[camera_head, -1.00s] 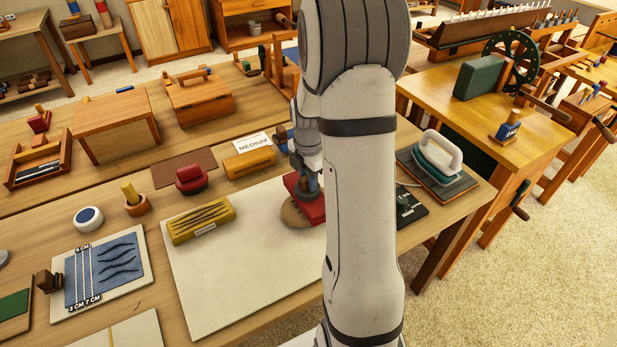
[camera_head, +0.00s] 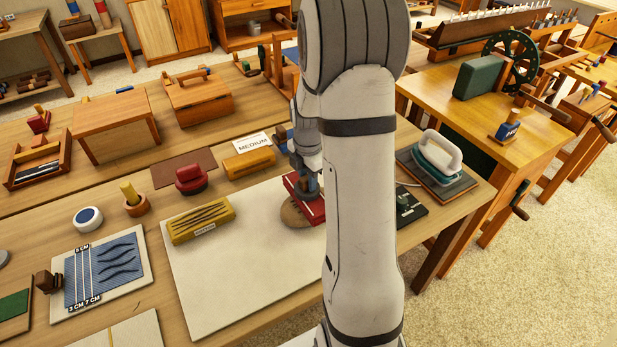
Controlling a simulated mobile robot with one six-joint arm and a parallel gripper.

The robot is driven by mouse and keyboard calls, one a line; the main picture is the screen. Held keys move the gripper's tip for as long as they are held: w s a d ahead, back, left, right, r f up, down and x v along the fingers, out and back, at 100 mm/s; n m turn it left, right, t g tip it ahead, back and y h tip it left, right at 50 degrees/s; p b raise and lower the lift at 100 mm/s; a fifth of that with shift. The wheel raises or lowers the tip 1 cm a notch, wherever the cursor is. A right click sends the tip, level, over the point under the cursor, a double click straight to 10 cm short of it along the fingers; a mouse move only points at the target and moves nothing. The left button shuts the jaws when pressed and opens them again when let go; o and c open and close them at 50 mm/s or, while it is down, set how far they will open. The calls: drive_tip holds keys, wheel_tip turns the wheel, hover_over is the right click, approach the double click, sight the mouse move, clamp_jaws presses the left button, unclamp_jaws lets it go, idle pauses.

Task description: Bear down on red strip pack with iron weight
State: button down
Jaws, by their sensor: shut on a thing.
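The red strip pack (camera_head: 314,210) is at the right part of the pale board, partly hidden behind my arm. A brown rounded thing (camera_head: 293,214) shows against its left side. My gripper (camera_head: 306,178) points down just above the pack, its fingertips largely hidden by my arm. It is shut on a small grey-blue thing (camera_head: 309,187), apparently the iron weight, over the top of the pack. I cannot tell if the weight presses on the pack.
A yellow pack (camera_head: 200,221) lies on the pale board (camera_head: 235,285). Behind it are a red-handled block (camera_head: 191,180) and a wooden block (camera_head: 249,163). A teal iron (camera_head: 438,160) stands on a pad at the right. The board's front is clear.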

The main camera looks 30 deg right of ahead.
drive_tip(key=shift+s, duration=0.1)
drive_tip(key=shift+r+p, duration=2.35)
drive_tip(key=shift+r, duration=1.2)
drive_tip(key=shift+f, duration=0.1)
